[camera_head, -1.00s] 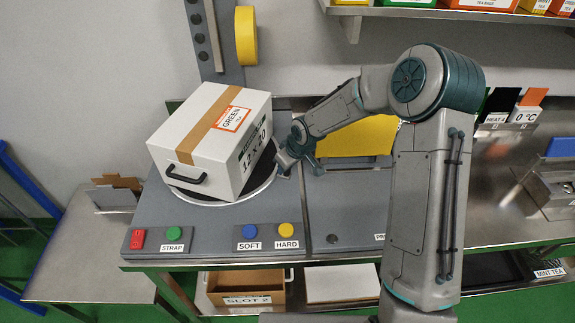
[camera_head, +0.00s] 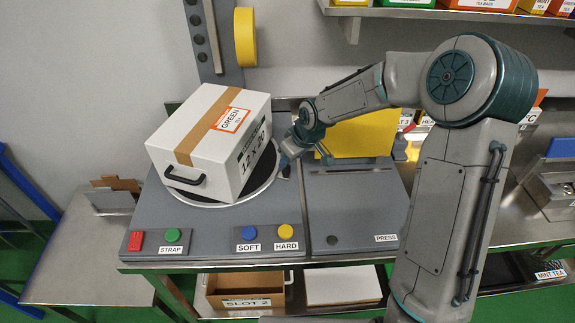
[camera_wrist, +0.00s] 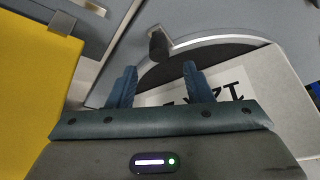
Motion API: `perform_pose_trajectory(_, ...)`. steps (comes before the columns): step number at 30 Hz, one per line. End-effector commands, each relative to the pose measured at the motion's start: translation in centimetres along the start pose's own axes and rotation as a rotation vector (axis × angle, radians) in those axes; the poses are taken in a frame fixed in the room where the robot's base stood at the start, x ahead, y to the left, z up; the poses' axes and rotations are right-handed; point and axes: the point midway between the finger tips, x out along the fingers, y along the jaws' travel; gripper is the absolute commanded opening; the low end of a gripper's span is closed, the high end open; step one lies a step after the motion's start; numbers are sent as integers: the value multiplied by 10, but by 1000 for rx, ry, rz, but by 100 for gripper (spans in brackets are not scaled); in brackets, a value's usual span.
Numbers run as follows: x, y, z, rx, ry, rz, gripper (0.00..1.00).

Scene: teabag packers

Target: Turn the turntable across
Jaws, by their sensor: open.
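The round turntable (camera_head: 268,178) has a dark top and a pale rim, and is mostly hidden under a white GREEN TEA carton (camera_head: 215,145). The carton has a brown tape strip and a black handle, and sits at an angle. My gripper (camera_head: 288,161) is at the turntable's right edge, beside the carton. In the wrist view my gripper (camera_wrist: 159,72) is open, with a finger on each side and nothing between them. A dark knob (camera_wrist: 158,45) on the turntable's rim lies just beyond the fingertips, roughly centred between them.
A yellow panel (camera_head: 362,135) stands close to the right of my gripper. SOFT and HARD buttons (camera_head: 268,236) and a STRAP button (camera_head: 172,235) are along the bench front. A grey PRESS plate (camera_head: 355,210) is bare. A yellow roll (camera_head: 245,36) hangs behind.

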Motion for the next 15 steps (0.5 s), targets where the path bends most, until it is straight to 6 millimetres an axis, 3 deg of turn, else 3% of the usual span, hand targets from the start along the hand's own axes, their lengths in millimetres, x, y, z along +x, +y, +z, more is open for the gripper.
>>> perform_pose_trajectory(6,-44,1,0,2,2,4,46)
perform_pose_trajectory(15,-71,0,0,0,0,0,46)
